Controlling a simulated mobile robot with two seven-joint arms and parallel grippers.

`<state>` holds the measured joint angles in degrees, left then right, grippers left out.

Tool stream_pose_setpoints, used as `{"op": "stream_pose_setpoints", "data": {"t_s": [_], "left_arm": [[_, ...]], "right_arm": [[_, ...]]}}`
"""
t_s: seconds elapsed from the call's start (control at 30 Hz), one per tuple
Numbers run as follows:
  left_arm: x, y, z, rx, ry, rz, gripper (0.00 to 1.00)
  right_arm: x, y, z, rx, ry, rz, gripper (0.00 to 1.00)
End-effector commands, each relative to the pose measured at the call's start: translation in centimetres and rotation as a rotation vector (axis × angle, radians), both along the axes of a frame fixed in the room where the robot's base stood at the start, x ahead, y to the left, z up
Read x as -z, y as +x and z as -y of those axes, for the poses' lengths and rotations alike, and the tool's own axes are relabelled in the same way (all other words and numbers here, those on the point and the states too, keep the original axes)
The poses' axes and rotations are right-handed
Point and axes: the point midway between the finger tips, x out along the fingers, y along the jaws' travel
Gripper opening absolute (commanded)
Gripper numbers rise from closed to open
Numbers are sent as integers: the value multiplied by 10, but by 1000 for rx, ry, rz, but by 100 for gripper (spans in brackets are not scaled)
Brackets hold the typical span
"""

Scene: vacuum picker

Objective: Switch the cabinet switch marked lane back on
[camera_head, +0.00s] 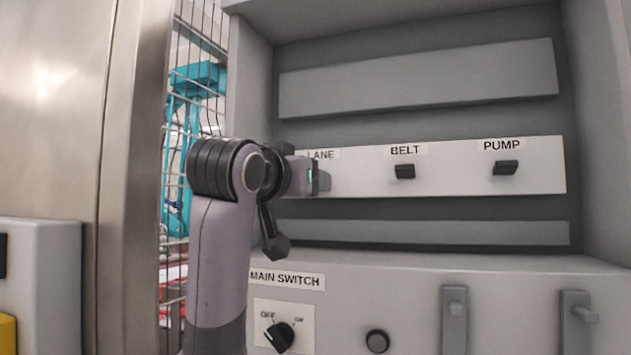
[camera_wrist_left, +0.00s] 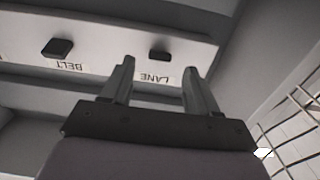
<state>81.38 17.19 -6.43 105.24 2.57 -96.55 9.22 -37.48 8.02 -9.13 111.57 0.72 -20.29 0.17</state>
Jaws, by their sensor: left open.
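The cabinet's white switch strip (camera_head: 450,178) carries labels LANE, BELT and PUMP. The LANE label (camera_head: 321,155) is partly covered by my left gripper (camera_head: 322,179) in the head view, and its switch is hidden there. In the left wrist view, which is upside down, the dark lane switch (camera_wrist_left: 160,56) shows beyond the LANE label (camera_wrist_left: 155,78). My left gripper (camera_wrist_left: 159,68) is open there, its two fingers apart on either side of the lane switch in the picture. Nothing is between the fingers; contact cannot be told. My right gripper is not in view.
The belt switch (camera_head: 404,171) and pump switch (camera_head: 505,167) stick out to the right. Below are the main switch knob (camera_head: 280,336), a round button (camera_head: 377,341) and latches (camera_head: 455,315). A wire mesh (camera_head: 195,75) and metal post (camera_head: 135,180) stand left of the cabinet.

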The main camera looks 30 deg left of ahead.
Motion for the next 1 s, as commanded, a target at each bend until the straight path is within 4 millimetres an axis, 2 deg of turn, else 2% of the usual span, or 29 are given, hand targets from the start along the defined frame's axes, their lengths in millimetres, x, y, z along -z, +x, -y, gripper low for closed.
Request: {"op": "stream_pose_setpoints", "data": {"t_s": [0.1,0.3,0.63,0.8,1.0], "left_arm": [[-2,20,-5,-1,-1,-5,60],[-1,40,-10,-1,-1,-3,60],[0,44,-11,-1,0,1,60],[0,44,-11,-1,0,1,4],[-1,44,-11,0,-1,-4,3]], "right_arm": [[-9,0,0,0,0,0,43],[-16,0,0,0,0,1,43],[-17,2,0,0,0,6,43],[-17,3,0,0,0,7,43],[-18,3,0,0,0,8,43]]}}
